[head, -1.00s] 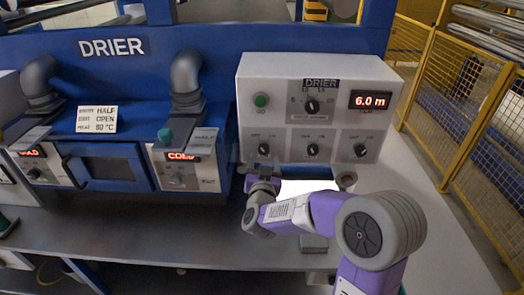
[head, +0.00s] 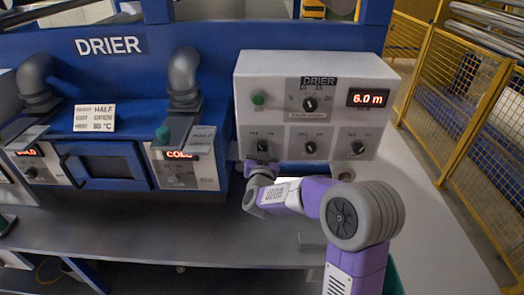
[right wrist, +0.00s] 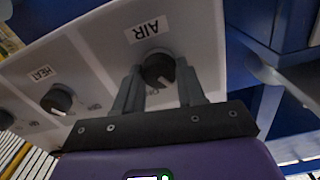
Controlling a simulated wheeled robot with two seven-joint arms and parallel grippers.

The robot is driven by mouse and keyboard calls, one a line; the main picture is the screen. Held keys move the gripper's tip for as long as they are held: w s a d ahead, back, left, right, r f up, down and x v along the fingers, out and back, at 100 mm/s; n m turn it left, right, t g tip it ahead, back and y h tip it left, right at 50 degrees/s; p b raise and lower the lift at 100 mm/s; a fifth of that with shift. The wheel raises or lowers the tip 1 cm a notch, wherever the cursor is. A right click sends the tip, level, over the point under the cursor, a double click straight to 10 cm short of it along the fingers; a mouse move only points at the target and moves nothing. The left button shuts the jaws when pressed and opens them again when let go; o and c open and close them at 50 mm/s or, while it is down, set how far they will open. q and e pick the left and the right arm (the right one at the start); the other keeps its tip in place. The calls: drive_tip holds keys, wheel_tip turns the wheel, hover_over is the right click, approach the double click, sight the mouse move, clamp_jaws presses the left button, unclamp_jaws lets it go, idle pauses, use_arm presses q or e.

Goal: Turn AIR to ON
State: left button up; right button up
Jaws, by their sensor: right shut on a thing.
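The AIR knob (right wrist: 158,68) is a dark round knob with a white pointer mark, on the white DRIER control box (head: 240,85). In the head view it is the left knob (head: 262,145) of the lower row. My right gripper (right wrist: 160,88) has one finger on each side of the knob and is shut on it. It also shows in the head view (head: 262,164), just below the box's lower left panel. The ON and OFF marks around the AIR knob are too small or hidden to read. My left gripper is out of view.
The HEAT knob (right wrist: 57,99) is beside AIR. A green button (head: 258,98), an upper dial (head: 310,104) and a red "6.0 m" display (head: 368,98) are above. The grey bench (head: 130,225) is mostly clear. A yellow mesh fence (head: 440,100) stands at the right.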

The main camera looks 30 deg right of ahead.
drive_tip(key=shift+c, duration=0.7)
drive_tip(key=shift+m+b, duration=0.4)
drive_tip(key=shift+b, duration=0.2)
drive_tip(key=m+b, duration=0.6)
drive_tip(key=b, duration=0.1)
drive_tip(key=shift+d+f, duration=0.1)
drive_tip(key=shift+f, duration=0.1)
drive_tip(key=shift+r+m+b, duration=0.1)
drive_tip(key=shift+m+b, duration=2.15)
drive_tip(key=shift+m, duration=0.35)
drive_tip(key=o, duration=1.1)
drive_tip(key=shift+c, duration=0.2)
